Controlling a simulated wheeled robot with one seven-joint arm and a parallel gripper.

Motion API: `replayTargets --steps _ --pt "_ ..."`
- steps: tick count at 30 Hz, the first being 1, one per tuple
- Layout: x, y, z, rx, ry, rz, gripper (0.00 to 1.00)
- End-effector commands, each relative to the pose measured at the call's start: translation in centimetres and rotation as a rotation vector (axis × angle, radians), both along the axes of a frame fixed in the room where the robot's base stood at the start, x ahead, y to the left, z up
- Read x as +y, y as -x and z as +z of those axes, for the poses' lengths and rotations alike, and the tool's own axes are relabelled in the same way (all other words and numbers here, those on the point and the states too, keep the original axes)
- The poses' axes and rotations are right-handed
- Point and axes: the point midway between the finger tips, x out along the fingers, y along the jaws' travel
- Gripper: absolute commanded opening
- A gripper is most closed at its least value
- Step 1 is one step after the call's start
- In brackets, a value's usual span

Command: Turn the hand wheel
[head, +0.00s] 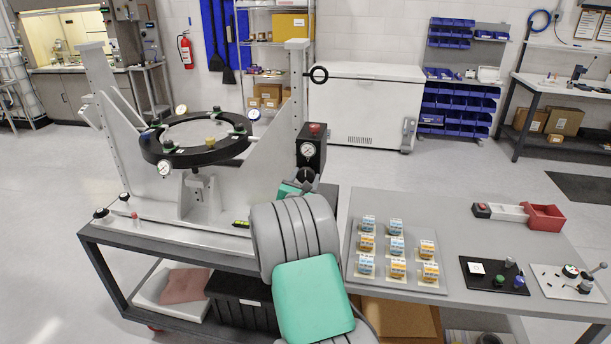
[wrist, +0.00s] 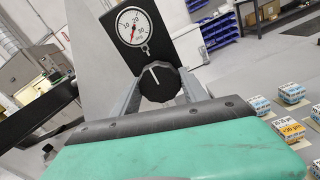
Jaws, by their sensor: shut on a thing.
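The hand wheel (wrist: 158,82) is a dark ribbed knob with a white line on its face, below a round white gauge (wrist: 133,27) on a black box. The white line stands close to upright. In the wrist view the two grey fingers of my gripper (wrist: 157,94) stand at the left and right of the wheel, shut on it. The finger tips are partly hidden by the wheel. In the head view the black box (head: 318,158) with a red button is on the right of the mirror fixture (head: 212,192); my gripper (head: 298,187) mostly hides the wheel there.
A dark ring-shaped mirror mount (head: 160,152) sits left of the box, between grey uprights. On the table to the right are a tray (head: 371,284) of small labelled boxes, a black control plate (head: 478,281), a white plate with levers (head: 553,284) and a red bin (head: 545,217).

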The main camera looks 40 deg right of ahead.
Motion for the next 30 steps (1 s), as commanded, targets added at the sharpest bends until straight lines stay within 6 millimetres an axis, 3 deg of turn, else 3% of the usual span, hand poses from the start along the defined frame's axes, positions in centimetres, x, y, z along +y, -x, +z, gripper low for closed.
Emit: replayTargets --steps 14,15,22,30 --pt "-0.02 0.02 -0.09 0.012 0.008 -0.001 0.11" --pt "-0.02 0.02 -0.09 0.012 0.008 -0.001 0.55" --pt "-0.01 0.02 -0.05 0.01 0.008 0.0 0.73" --pt "0.21 0.12 -0.08 0.011 0.007 0.0 0.73"
